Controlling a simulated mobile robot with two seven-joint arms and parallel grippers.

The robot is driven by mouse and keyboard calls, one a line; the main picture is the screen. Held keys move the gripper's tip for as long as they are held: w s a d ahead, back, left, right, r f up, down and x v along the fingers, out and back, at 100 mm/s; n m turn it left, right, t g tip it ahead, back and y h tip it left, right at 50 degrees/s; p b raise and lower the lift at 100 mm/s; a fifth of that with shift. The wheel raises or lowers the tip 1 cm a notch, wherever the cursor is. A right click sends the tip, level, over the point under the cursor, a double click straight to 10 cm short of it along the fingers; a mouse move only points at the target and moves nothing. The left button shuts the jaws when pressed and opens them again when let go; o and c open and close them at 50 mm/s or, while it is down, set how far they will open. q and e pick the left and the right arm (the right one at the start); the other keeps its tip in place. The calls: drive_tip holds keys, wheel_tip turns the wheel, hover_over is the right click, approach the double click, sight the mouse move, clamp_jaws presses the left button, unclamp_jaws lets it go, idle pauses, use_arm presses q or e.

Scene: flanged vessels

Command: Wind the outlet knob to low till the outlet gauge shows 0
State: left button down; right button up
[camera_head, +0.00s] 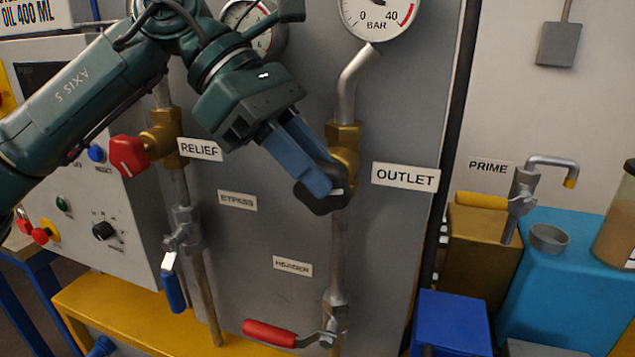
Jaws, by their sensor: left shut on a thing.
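The dark outlet knob (322,204) sits on a brass valve (344,140) left of the OUTLET label (405,177). My left gripper (318,187) comes in from the upper left, its blue fingers shut on the knob and covering part of it. The outlet gauge (377,14), marked 0, 40 and BAR, is above on a bent pipe. The top edge of the picture cuts it off, so I cannot tell its reading. My right gripper is not in view.
A red relief knob (129,155) is left of the RELIEF label. My left arm partly covers another gauge (262,25). Below are a blue-handled lever (174,287) and a red-handled lever (272,334). Blue boxes and the PRIME tap (522,190) stand at right.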

use_arm(q)
drive_tip(key=shift+a+f+h+b, duration=0.15)
drive_tip(key=shift+f+h+b, duration=0.05)
drive_tip(key=shift+h+b, duration=0.35)
drive_tip(key=shift+w+a+r+g+h+b, duration=0.1)
drive_tip(key=shift+r+g+h+b, duration=0.05)
drive_tip(key=shift+g+h+b, duration=0.35)
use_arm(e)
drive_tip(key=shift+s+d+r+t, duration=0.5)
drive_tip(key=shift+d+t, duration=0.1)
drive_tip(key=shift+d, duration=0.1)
use_arm(q)
drive_tip(key=c, duration=1.5)
unclamp_jaws()
drive_tip(key=shift+c, duration=0.2)
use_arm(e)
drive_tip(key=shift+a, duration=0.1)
